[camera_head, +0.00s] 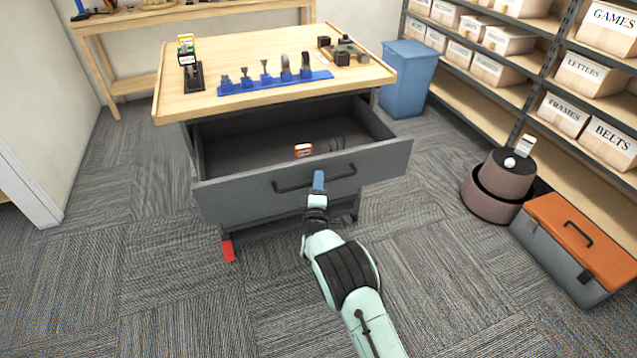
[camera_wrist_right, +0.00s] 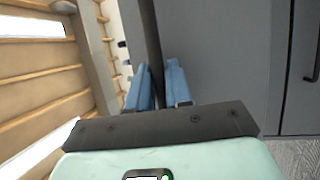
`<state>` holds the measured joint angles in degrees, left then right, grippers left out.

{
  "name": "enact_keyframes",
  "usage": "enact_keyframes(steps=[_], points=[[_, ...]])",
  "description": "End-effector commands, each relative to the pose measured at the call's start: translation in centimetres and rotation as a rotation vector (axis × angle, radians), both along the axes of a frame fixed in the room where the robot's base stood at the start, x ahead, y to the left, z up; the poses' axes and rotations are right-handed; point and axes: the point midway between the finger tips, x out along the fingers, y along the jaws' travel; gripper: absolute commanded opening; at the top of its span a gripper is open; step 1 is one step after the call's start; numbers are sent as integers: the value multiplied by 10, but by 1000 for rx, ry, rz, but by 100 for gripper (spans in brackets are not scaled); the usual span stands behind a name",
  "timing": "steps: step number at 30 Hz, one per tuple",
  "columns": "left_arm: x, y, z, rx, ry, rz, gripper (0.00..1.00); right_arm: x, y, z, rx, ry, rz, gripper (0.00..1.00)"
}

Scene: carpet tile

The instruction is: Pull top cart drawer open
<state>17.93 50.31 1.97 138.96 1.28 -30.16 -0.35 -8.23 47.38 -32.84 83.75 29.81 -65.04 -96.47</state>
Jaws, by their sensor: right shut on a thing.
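The grey cart (camera_head: 240,62) has a light wood top and stands in the middle of the head view. Its top drawer (camera_head: 235,198) is pulled well out, and its dark inside shows. A small red and white box and a few dark items lie in the drawer. My right gripper (camera_head: 318,180) is shut on the black bar handle (camera_head: 290,187) at the front of the drawer. In the right wrist view, the blue fingers (camera_wrist_right: 164,85) close around a dark bar, with the grey drawer front behind. My left gripper is in neither view.
A blue bin (camera_head: 405,80) stands right of the cart by the shelves with labelled boxes. A round brown container (camera_head: 492,190) and an orange-lidded toolbox (camera_head: 575,240) sit on the carpet at right. The carpet at left and front is clear.

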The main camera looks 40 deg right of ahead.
Motion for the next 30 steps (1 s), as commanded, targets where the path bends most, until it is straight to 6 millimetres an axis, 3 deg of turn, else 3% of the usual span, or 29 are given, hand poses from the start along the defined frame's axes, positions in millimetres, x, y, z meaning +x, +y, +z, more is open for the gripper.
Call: enact_keyframes(steps=[12,13,15,25,30], points=[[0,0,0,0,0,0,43,0,0,0,-1,-1,0,0],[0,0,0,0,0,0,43,0,0,0,0,0,0,26],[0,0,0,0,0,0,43,0,0,0,-1,-1,0,40],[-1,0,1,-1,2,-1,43,-2,1,0,0,0,0,40],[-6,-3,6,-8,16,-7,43,-16,14,-3,1,2,2,40]])
